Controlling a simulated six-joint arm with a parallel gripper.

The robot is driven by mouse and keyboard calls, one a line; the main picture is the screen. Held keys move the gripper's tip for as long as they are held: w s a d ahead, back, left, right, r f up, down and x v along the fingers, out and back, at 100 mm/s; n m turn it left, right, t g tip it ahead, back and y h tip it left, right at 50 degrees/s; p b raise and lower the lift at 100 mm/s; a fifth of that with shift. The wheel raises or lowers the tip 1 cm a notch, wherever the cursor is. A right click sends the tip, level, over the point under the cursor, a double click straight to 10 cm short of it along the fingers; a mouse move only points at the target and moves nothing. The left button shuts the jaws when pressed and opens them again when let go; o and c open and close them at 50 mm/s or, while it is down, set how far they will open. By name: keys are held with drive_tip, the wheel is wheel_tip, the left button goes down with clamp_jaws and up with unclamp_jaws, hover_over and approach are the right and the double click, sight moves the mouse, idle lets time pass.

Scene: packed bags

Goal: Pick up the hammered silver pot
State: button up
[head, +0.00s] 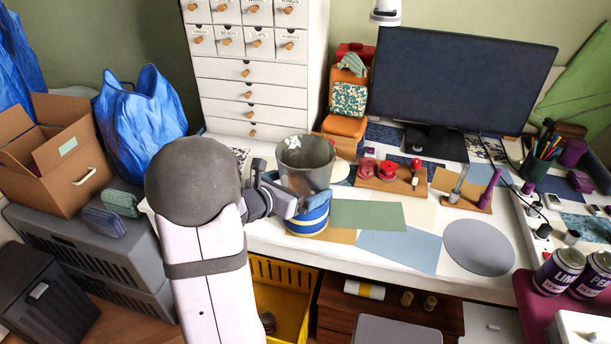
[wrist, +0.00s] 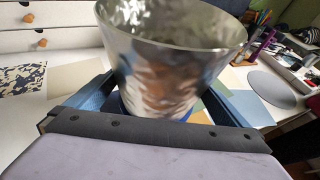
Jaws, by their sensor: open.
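The hammered silver pot (head: 305,160) is a shiny, dented metal vessel, wider at its open top. It sits over a blue and white striped round container (head: 308,222) near the desk's left front; whether it rests on it or in it I cannot tell. My gripper (head: 302,196) is open at the pot's lower part. In the wrist view the pot (wrist: 172,60) stands upright between the two blue fingers of my gripper (wrist: 163,88), one on each side. Contact with the fingers cannot be made out, and the pot's base is mostly hidden.
A white drawer cabinet (head: 250,90) stands behind on the left. Red spools (head: 378,170) on a wooden stand and a monitor (head: 460,80) are right of the pot. Flat coloured sheets (head: 368,215) cover the desk front. A yellow crate (head: 285,300) is below.

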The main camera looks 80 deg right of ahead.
drive_tip(key=shift+d, duration=0.1)
drive_tip(key=shift+c, duration=0.3)
drive_tip(key=c, duration=0.9)
drive_tip(key=shift+o, duration=0.2)
drive_tip(key=shift+r, duration=0.1)
